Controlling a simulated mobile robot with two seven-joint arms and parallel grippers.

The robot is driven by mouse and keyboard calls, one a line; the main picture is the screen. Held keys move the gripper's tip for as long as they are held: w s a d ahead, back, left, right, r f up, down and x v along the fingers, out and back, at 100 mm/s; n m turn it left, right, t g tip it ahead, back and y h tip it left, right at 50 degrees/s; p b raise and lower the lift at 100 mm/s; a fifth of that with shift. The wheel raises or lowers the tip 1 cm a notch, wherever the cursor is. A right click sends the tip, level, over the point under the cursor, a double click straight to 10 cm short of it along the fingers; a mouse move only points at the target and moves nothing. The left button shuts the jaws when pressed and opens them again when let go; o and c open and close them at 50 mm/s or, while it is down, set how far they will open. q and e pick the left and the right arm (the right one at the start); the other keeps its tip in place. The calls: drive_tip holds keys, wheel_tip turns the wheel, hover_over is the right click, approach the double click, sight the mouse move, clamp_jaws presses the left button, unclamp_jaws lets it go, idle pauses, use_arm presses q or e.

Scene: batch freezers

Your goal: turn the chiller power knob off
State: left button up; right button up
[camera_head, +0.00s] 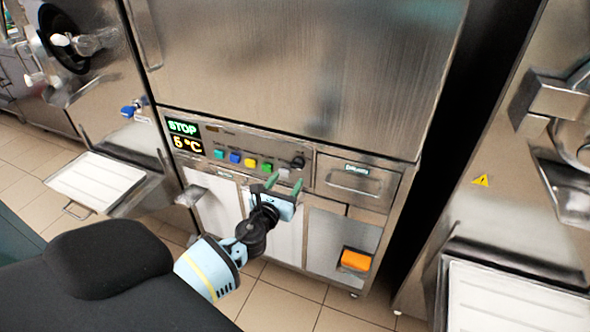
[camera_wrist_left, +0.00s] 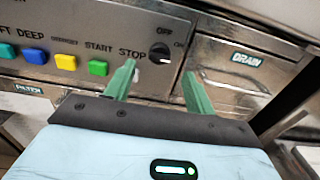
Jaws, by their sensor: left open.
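The black round knob (camera_head: 298,162) sits at the right end of the control panel (camera_head: 210,135) on the middle machine. In the left wrist view the knob (camera_wrist_left: 160,52) has OFF printed above it and ON to its right; a small pale mark shows on it, but its exact setting is hard to tell. My left gripper (camera_head: 284,183) is open and empty, its green fingers pointing at the panel just below the knob. In the left wrist view the knob shows between the fingertips (camera_wrist_left: 159,69), and no contact is visible. My right gripper is out of view.
Left of the knob are teal, blue, yellow (camera_head: 250,162) and green buttons, plus a pale one. A display (camera_head: 185,136) reads STOP and 5 °C. A DRAIN drawer (camera_head: 355,181) is at the right. Machines with white trays (camera_head: 95,183) flank both sides.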

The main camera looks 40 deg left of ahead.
sight(296, 167)
use_arm(q)
drive_tip(key=b+x, duration=0.1)
drive_tip(key=x, duration=0.4)
drive_tip(key=shift+w+f, duration=0.1)
drive_tip(key=shift+w, duration=0.2)
drive_tip(key=shift+w+a, duration=0.15)
drive_tip(key=shift+w, duration=0.3)
drive_tip(key=c, duration=1)
drive_tip(key=shift+o, duration=0.2)
